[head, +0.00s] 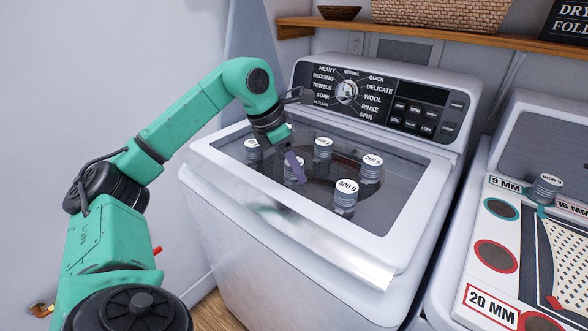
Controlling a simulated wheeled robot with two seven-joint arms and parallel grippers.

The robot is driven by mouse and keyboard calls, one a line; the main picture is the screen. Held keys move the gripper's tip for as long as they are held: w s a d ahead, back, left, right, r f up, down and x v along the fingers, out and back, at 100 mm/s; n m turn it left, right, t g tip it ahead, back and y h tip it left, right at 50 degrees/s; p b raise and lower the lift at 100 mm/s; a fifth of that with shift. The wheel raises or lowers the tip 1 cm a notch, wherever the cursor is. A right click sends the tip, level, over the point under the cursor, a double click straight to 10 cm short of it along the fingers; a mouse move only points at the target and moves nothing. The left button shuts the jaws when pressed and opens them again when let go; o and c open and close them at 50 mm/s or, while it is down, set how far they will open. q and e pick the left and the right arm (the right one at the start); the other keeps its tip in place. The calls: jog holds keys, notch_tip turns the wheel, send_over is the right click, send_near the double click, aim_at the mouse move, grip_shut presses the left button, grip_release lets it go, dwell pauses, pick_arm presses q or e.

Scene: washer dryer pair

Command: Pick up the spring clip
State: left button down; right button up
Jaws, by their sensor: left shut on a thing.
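My left arm comes in from the left and reaches over the washer lid. My left gripper (288,144) is small and partly hidden by its own wrist. I cannot tell whether the clip's lower end touches the lid. My right gripper is not in view.
Several labelled silver weights stand on the washer's dark glass lid (405,165), including a 200 g weight (371,170) and a 400 g weight (346,198). The control panel (385,95) rises behind. At right, the dryer top holds a game board (500,255) and another weight (547,187).

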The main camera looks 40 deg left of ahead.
pick_arm(q)
notch_tip(320, 180, up, 20)
jog(key=p, duration=1)
